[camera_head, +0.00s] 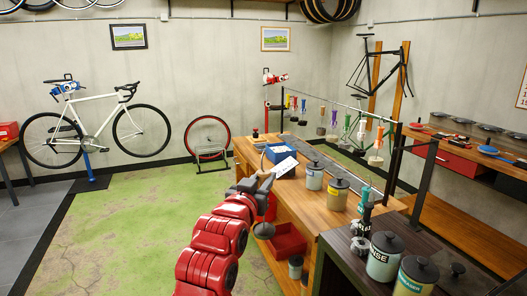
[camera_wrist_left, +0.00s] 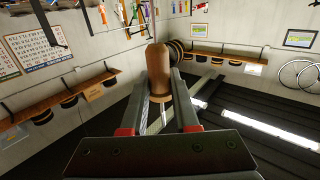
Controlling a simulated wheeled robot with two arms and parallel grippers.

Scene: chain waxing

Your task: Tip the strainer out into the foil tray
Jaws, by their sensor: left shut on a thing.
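My left gripper (camera_head: 258,187) is at the left side of the wooden workbench, at the end of my red arm. In the left wrist view, its fingers are shut on a brown wooden handle (camera_wrist_left: 158,72), with a thin rod running on from its far end. This looks like the strainer's handle. In the head view, a small grey round piece (camera_head: 264,230) shows just below the gripper; it may be the strainer's bowl, but I cannot tell what it holds. I cannot make out the foil tray. My right gripper is not in view.
Lidded pots (camera_head: 338,194) stand to the right, with larger tins (camera_head: 384,256) nearer. The green floor (camera_head: 130,225) at left is clear.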

